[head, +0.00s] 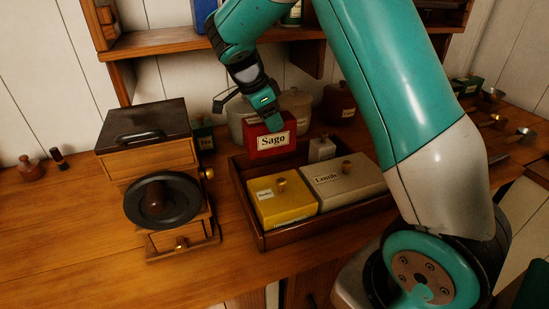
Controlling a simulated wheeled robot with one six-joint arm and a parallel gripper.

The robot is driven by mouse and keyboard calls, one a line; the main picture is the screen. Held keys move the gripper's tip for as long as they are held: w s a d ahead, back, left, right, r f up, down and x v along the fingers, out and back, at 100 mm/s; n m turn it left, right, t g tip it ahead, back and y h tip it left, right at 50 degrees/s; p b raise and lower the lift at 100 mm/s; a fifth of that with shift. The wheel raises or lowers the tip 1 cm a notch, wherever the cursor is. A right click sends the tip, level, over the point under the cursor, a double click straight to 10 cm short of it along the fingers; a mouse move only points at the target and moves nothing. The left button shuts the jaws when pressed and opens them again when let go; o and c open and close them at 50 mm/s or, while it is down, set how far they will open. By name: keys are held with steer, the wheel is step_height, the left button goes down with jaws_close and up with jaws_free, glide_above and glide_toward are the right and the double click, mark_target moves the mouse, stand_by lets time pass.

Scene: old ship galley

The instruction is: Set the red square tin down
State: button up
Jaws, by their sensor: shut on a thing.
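The red square tin (271,142) has a cream label reading "Sago". My gripper (262,113) comes down from above and is shut on the top of the tin. The tin is upright over the back left part of a dark wooden tray (317,238). I cannot tell whether its bottom touches the tray. A yellow tin (282,204) and a cream tin labelled "Lentils" (345,183) stand in the front of the tray. A small whitish tin (321,150) is behind them, right of the red tin.
A wooden coffee grinder (150,165) with a dark wheel stands close left of the tray. Pale pots (296,103) and a dark red jar (339,103) stand behind. A wooden shelf (165,43) overhangs the back. The counter's front left is clear.

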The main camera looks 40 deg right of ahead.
mark_target(253, 122)
step_height(253, 122, down, 11)
steer(key=shift+p, duration=0.9)
steer(key=shift+f, duration=0.1)
steer(key=o, duration=1.4)
steer(key=b+v, duration=0.3)
steer(key=v, duration=0.9)
steer(key=shift+a, duration=0.1)
